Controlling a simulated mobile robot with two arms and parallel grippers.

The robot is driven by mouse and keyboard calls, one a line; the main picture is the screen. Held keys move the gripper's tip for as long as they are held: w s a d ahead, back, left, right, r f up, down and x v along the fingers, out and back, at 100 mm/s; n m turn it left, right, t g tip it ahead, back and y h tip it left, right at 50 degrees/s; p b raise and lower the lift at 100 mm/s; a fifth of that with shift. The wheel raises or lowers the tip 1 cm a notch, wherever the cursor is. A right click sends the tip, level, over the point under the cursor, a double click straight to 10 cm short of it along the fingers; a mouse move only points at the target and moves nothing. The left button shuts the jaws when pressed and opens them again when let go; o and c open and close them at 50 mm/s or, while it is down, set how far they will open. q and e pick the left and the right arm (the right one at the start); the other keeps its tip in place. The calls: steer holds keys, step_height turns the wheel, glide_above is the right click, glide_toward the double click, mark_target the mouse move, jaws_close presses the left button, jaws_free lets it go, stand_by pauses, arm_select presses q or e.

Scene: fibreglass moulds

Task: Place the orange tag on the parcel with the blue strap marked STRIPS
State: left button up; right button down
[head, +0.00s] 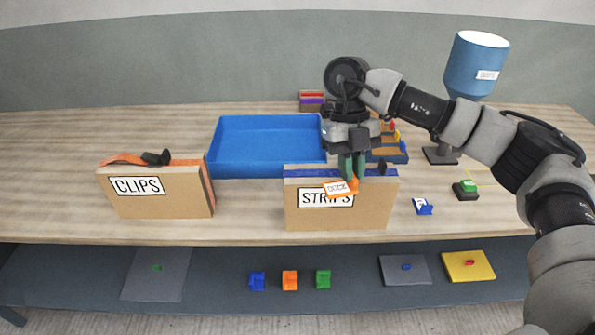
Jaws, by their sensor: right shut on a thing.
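My right gripper (352,175) points down with its green fingers shut on the orange tag (353,186). The tag has a tilted white label that seems to read DOCK. In the picture the tag overlaps the upper front of the cardboard parcel marked STRIPS (300,220) and hides part of that label. I cannot tell whether the tag touches the parcel. The blue strap (305,172) runs along the parcel's top, with a dark buckle to the right of my fingers. My left gripper is out of view.
The CLIPS parcel (150,205) with an orange strap stands at left. A blue tray (265,165) lies behind. A blue tag (423,207), a green piece (467,186) and a blue hopper (475,65) are at right. A lower shelf (215,290) holds small coloured pieces.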

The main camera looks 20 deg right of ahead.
step_height(320, 180, up, 6)
steer(key=w+d+m+t+y+p, duration=0.1)
steer(key=m+t+y, duration=0.15)
steer(key=m, duration=0.75)
steer(key=w+d+m+t+y, duration=0.2)
steer(key=m+t, duration=0.1)
steer(key=m, duration=0.7)
steer(key=shift+h, duration=0.35)
steer(key=w+a+f+p, duration=0.1)
steer(key=a+f, duration=0.1)
steer(key=a, duration=0.1)
steer(key=w+a+f+p, duration=0.1)
steer(key=w+a+f, duration=0.1)
steer(key=a, duration=0.1)
steer(key=w+a+f+p, duration=0.1)
steer(key=w+a+f, duration=0.1)
steer(key=a, duration=0.1)
steer(key=shift+w+a+f+p, duration=0.2)
steer(key=shift+a+f+p, duration=0.05)
steer(key=shift+f+p, duration=0.1)
steer(key=shift+w+a+f, duration=0.1)
steer(key=shift+f, duration=0.05)
step_height(320, 180, down, 4)
steer(key=shift+r+p, duration=0.1)
steer(key=shift+p, duration=0.65)
steer(key=c, duration=1.2)
jaws_free()
